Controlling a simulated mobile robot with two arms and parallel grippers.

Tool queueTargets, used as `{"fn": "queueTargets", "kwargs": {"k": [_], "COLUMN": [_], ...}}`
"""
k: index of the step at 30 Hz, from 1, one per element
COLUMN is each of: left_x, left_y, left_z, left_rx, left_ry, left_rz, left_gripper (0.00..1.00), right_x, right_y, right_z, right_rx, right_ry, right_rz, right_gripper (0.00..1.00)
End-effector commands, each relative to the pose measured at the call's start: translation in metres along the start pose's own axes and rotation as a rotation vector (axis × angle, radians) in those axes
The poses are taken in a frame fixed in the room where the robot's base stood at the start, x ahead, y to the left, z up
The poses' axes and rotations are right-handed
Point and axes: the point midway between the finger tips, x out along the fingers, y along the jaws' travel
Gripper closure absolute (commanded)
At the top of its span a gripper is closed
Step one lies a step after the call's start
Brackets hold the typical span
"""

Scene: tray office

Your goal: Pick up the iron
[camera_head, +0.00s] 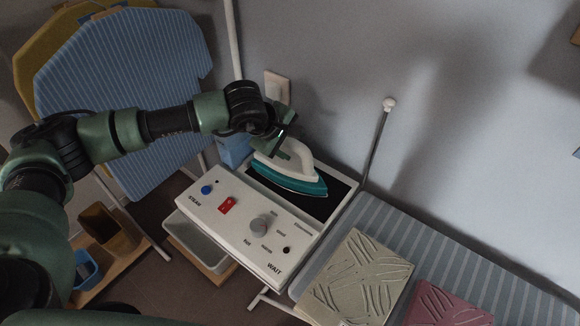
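The iron (294,184) has a teal body and a white handle. It rests on the dark plate at the back of a white control station (245,222). My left gripper (284,142) reaches in from the left and is at the rear of the iron's handle (299,154). The fingers overlap the handle in this view, and I cannot tell whether they are closed on it or only beside it. My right gripper is not in view.
A striped ironing board (430,250) extends right, bearing a beige folded cloth (358,278) and a pink one (446,305). A thin white-tipped rod (378,142) stands behind the station. A blue striped board (125,75) leans behind my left arm. A grey bin (196,243) sits below.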

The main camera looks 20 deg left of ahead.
Motion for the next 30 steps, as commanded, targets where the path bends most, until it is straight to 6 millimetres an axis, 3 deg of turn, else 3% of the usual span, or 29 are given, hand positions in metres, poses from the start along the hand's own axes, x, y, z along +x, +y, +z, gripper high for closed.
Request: {"fn": "queueTargets", "kwargs": {"k": [1, 5, 6, 30], "left_x": [-0.0001, -0.0003, -0.0004, -0.0006], "left_y": [0.0, 0.0, 0.0, -0.0001], "left_z": [0.0, 0.0, 0.0, 0.0002], "left_rx": [0.0, -0.001, -0.001, -0.001], "left_ry": [0.0, 0.0, 0.0, -0.001], "left_rz": [0.0, 0.0, 0.0, -0.001], "left_gripper": [0.6, 0.96, 1.0, 1.0], "right_x": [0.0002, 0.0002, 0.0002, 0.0], "right_y": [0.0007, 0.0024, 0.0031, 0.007], "right_z": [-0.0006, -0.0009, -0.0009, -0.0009], "right_rx": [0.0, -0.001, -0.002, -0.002], "right_ry": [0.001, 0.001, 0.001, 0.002], "right_rz": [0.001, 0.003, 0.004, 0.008], "right_gripper": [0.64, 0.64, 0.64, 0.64]}}
